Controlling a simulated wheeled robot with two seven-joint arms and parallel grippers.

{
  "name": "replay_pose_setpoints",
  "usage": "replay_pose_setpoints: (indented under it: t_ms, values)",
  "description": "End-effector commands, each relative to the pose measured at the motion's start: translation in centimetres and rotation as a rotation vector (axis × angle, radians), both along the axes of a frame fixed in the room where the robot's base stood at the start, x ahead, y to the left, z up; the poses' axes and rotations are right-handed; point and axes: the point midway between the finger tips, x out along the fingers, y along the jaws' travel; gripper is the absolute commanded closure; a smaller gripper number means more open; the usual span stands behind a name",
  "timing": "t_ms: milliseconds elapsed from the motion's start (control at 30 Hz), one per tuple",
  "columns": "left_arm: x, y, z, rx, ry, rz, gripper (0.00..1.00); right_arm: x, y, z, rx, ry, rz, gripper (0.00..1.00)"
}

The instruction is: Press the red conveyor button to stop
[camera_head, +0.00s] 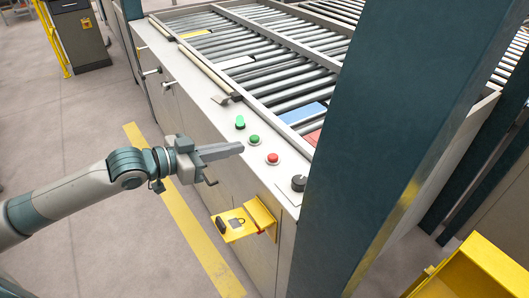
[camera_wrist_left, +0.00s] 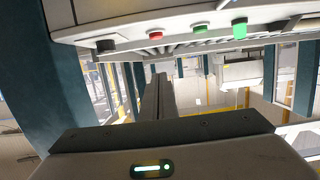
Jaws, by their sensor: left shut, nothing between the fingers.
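The red button (camera_head: 272,158) sits on the white front ledge of the conveyor, between a green button (camera_head: 254,140) and a black knob (camera_head: 298,183). It also shows in the left wrist view (camera_wrist_left: 155,36), near the top. My left gripper (camera_head: 242,148) is shut and empty. In the head view its fingertips are just left of the red button, close to the ledge edge; a gap shows between them and the button. In the left wrist view the closed fingers point forward, below the red button in the picture. My right gripper is not in view.
A second green control (camera_head: 240,122) stands further along the ledge. A yellow bracket (camera_head: 240,222) with a padlock juts from the cabinet below. A dark teal post (camera_head: 375,130) stands right of the controls. Metal rollers (camera_head: 250,65) lie behind. The floor at left is open.

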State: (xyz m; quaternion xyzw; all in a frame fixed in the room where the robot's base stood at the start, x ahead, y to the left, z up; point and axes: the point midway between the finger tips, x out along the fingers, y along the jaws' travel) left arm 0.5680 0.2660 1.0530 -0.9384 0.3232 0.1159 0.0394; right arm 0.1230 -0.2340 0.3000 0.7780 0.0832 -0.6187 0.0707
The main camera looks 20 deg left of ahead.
Motion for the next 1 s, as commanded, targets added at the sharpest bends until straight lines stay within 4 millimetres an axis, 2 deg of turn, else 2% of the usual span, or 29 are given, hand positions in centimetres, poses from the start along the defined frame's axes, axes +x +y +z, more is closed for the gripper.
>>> replay_pose_setpoints:
  t_ms: [167,367,567,767,1000]
  values:
    - [0.2,-0.1,0.0,0.000,-0.001,0.001,1.00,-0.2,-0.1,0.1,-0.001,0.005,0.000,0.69]
    - [1.1,-0.8,-0.2,-0.004,-0.002,0.002,1.00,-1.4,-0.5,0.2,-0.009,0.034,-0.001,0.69]
    - [2.9,-2.2,-0.6,-0.005,-0.002,0.002,1.00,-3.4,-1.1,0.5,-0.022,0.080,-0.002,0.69]
    - [5.2,-4.0,-1.3,-0.004,-0.001,0.002,1.00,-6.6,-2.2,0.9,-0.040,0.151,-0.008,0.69]
    - [7.9,-6.1,-2.6,-0.002,0.003,0.001,1.00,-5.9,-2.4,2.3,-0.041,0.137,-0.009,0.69]
